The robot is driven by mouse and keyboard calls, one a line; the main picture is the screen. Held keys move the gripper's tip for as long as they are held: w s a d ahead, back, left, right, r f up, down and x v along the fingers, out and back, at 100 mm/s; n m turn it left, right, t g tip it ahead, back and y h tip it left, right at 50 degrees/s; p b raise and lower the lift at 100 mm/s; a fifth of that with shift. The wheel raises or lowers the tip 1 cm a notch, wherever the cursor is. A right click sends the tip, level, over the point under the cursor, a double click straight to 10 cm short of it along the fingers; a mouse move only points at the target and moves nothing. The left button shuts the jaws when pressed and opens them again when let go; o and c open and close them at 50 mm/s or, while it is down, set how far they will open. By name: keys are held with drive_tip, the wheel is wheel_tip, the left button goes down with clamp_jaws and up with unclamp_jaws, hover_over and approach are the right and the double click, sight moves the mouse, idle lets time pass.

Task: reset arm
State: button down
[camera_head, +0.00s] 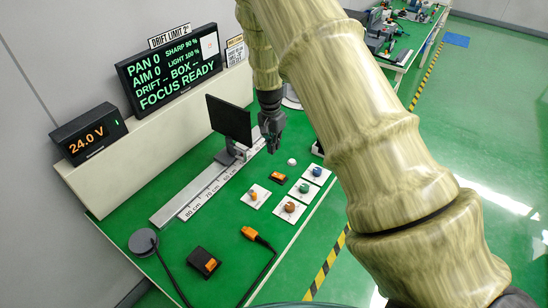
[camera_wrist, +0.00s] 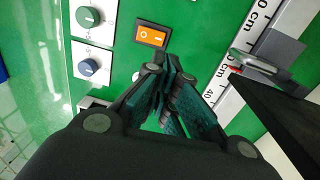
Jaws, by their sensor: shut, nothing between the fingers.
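My gripper (camera_head: 271,142) hangs at the end of my arm above the back part of the green bench, just right of the black panel (camera_head: 229,121). Its fingers are together and hold nothing. In the wrist view my gripper (camera_wrist: 172,115) points down over the green bench top, close to an orange rocker switch (camera_wrist: 152,35). It looks apart from the switch, though its height above the bench is hard to judge. My arm crosses the head view and hides part of the bench's right side.
Several white plates with knobs (camera_head: 290,207) sit on the bench (camera_head: 215,229). A ruler rail (camera_head: 205,193) runs along it. A display board (camera_head: 172,67) and a voltage readout (camera_head: 90,134) stand behind. An orange-tipped cable (camera_head: 250,234) and a black box (camera_head: 204,262) lie in front.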

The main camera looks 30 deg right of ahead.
drive_tip(key=shift+w+a+r+b, duration=0.1)
drive_tip(key=shift+r+b, duration=0.1)
drive_tip(key=shift+r, duration=0.55)
drive_tip(key=shift+w+r+b, duration=0.1)
drive_tip(key=shift+r+b, duration=0.05)
drive_tip(key=shift+r, duration=0.6)
